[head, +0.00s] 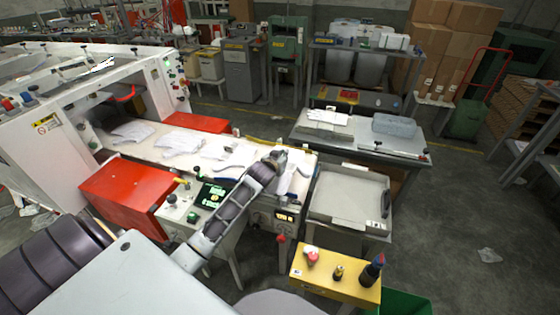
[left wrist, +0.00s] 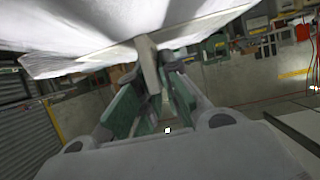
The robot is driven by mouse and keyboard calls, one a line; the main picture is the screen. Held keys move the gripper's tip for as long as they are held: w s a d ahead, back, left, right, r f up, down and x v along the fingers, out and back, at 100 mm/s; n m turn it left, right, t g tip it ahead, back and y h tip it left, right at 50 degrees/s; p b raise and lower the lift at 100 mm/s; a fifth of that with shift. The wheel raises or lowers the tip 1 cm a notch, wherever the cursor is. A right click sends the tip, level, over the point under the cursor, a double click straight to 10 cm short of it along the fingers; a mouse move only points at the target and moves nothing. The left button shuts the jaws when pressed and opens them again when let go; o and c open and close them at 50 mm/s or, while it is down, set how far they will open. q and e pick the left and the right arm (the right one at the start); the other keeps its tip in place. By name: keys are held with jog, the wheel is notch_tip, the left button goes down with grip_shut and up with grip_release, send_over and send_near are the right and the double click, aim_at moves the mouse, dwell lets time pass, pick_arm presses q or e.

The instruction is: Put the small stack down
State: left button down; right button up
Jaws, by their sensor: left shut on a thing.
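My left gripper (head: 279,158) reaches over the right end of the white machine bed (head: 225,146). In the left wrist view its green-padded fingers (left wrist: 152,98) are shut on the small stack (left wrist: 120,40), a white, flat, thin-layered bundle filling the top of that view. In the head view a white patch (head: 296,180) beside the gripper may be this stack; the arm hides part of it. Crumpled white film piles lie on the bed, one at the left (head: 132,132) and one nearer the middle (head: 181,142). My right gripper is not in view.
A pale, empty-looking tray table (head: 345,195) stands right of the bed. Behind it, a grey table (head: 365,140) holds white sheets (head: 328,117) and a grey-blue block (head: 394,125). A yellow stand (head: 330,280) with bottles is in front, beside a green bin (head: 405,303).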

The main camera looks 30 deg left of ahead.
aim_at(293, 172)
pick_arm(q)
jog(key=shift+m+h, duration=0.5)
jog(key=shift+h, duration=0.1)
jog(key=d+r, duration=0.1)
jog(key=d, duration=0.1)
jog(key=s+d, duration=0.1)
jog(key=d, duration=0.1)
jog(key=s+d+r, duration=0.1)
jog(key=shift+d+r, duration=0.3)
jog(key=shift+d, duration=0.1)
jog(key=s+d+f, duration=0.5)
jog(key=s+f, duration=0.1)
jog(key=s, duration=0.2)
jog(key=s+d+f+m+h, duration=0.1)
jog(key=s+d+f, duration=0.5)
jog(key=s, duration=0.2)
jog(key=shift+s+d, duration=0.15)
jog(key=shift+s+f, duration=0.1)
